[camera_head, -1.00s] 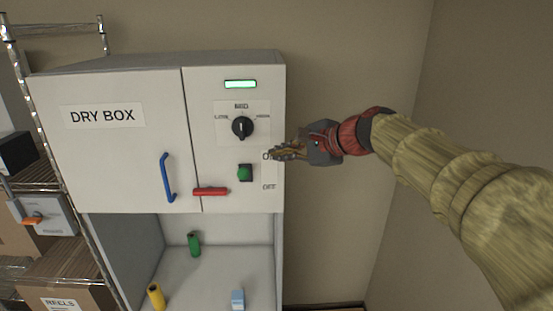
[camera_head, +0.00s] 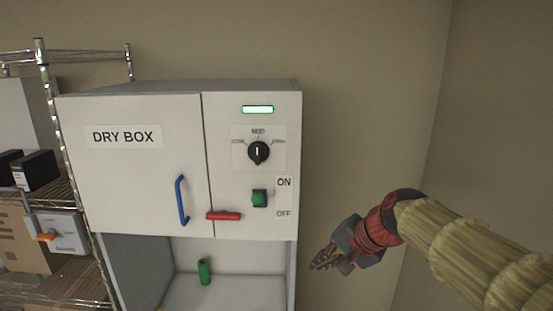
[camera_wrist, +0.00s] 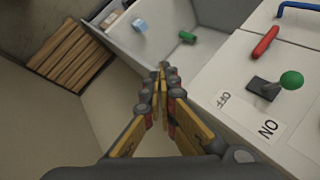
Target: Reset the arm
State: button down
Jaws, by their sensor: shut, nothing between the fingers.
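My gripper (camera_head: 322,262) is in the head view, to the right of the dry box (camera_head: 135,190) and below its ON/OFF switch. Its fingers are together and hold nothing; the closed fingers also show in the wrist view (camera_wrist: 161,75). My arm comes in from the lower right. The green-knobbed switch (camera_head: 259,198) sits on the box's right panel, near the ON label. It also shows at the right of the wrist view (camera_wrist: 290,80). The black dial (camera_head: 258,152) points up, near MED. The display above it glows green (camera_head: 258,109).
A blue handle (camera_head: 181,200) and a red latch bar (camera_head: 223,216) stick out from the box front. Wire shelving (camera_head: 50,110) with boxes is at left. A slatted wooden pallet (camera_wrist: 68,55) lies on the floor. Bare wall is at right.

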jog(key=s+d+f+n+h+b, duration=0.1)
jog(key=s+d+f+n+b, duration=0.1)
jog(key=s+f+b, duration=0.6)
jog(key=s+d+f+n+h+b, duration=0.2)
jog(key=s+f+b, duration=0.6)
jog(key=f, duration=0.9)
jog(key=s+d+f+n+h+b, duration=0.1)
jog(key=s+d+f+n+b, duration=0.2)
jog(key=s+f+b, duration=0.5)
notch_tip(320, 180, down, 6)
jog(key=d+b, duration=0.1)
jog(key=b, duration=0.4)
jog(key=shift+s+r+h, duration=0.2)
jog(key=shift+r+h, duration=0.05)
jog(key=shift+h, duration=0.15)
